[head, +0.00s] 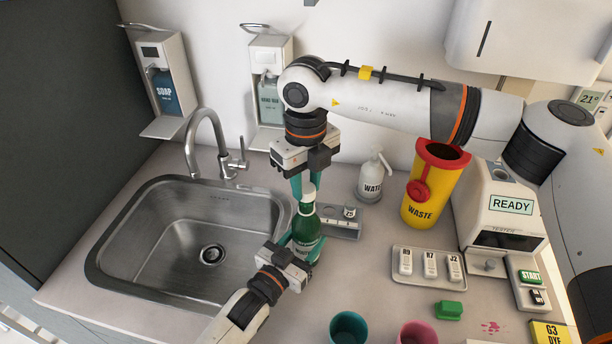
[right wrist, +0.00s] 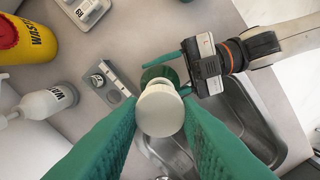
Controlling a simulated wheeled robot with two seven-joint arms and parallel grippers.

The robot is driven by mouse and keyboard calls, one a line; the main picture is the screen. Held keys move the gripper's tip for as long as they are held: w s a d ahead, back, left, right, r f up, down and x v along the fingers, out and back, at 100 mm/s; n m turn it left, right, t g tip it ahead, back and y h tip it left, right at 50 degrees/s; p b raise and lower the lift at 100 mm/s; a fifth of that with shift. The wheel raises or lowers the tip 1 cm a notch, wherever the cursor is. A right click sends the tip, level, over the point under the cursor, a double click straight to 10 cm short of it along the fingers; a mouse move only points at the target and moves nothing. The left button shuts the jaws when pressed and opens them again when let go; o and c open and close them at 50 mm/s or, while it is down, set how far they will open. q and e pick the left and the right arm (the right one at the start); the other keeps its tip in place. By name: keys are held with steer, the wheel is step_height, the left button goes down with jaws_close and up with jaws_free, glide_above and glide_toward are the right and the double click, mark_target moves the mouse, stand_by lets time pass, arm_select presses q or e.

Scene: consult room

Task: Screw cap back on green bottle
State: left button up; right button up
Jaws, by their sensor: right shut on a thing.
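The green bottle (head: 306,226) stands upright on the counter just right of the sink. My left gripper (head: 302,246) is shut around its body from the front. My right gripper (head: 305,186) points down from above and is shut on the white cap (head: 308,193), at the top of the bottle's neck. In the right wrist view the cap (right wrist: 160,110) sits between the teal fingers and hides the bottle's mouth. Part of the green bottle (right wrist: 152,73) shows behind it. I cannot tell whether the cap is seated on the threads.
A steel sink (head: 120,243) with a tap (head: 207,130) is at the left. A white pump bottle (head: 370,182), yellow waste bin (head: 430,205), vial tray (head: 400,275) and two cups (head: 348,328) stand to the right.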

mark_target(306, 224)
stand_by(0.5)
steer(key=shift+f, duration=0.95)
steer(key=shift+f, duration=0.5)
steer(key=m, duration=1.1)
steer(key=shift+m, duration=0.3)
steer(key=m, duration=0.6)
steer(key=shift+m, duration=0.3)
steer(key=m, duration=0.7)
steer(key=shift+d+m, duration=0.1)
steer(key=shift+m, duration=0.3)
